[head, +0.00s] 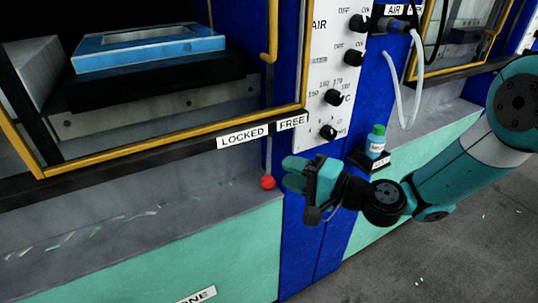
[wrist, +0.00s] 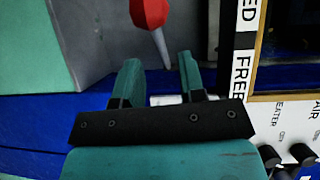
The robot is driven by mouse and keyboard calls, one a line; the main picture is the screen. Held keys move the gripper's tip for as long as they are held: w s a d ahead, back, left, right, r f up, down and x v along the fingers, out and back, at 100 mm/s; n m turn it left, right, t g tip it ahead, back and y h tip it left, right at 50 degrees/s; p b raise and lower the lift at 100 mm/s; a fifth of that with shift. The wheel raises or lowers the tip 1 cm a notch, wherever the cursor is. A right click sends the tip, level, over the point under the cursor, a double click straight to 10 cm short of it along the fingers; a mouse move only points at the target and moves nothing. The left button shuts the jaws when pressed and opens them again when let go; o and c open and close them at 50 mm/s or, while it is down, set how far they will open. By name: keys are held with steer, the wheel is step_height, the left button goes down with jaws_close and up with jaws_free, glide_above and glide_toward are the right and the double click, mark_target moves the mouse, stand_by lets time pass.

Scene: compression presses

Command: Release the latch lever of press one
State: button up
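The latch lever of the press is a thin grey rod with a red ball knob (head: 267,182) at its lower end. In the head view it hangs below the right end of the "LOCKED" label (head: 243,136), close to the "FREE" label (head: 292,122). My gripper (head: 291,173) is just right of the knob, with its fingers pointing toward it. In the wrist view the red knob (wrist: 150,12) is ahead of the open, empty fingers (wrist: 158,64), roughly in line with the gap. I cannot tell whether a finger touches the lever.
The press has a yellow-edged frame (head: 150,143) and a blue mould (head: 150,47) inside. A knob panel (head: 325,75) stands right of it. A small bottle with a green cap (head: 376,141) sits on a black shelf behind my gripper.

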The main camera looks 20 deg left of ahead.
mark_target(269, 163)
steer(key=p+x, duration=0.1)
steer(key=x, duration=0.5)
steer(key=shift+s, duration=0.1)
jaws_close()
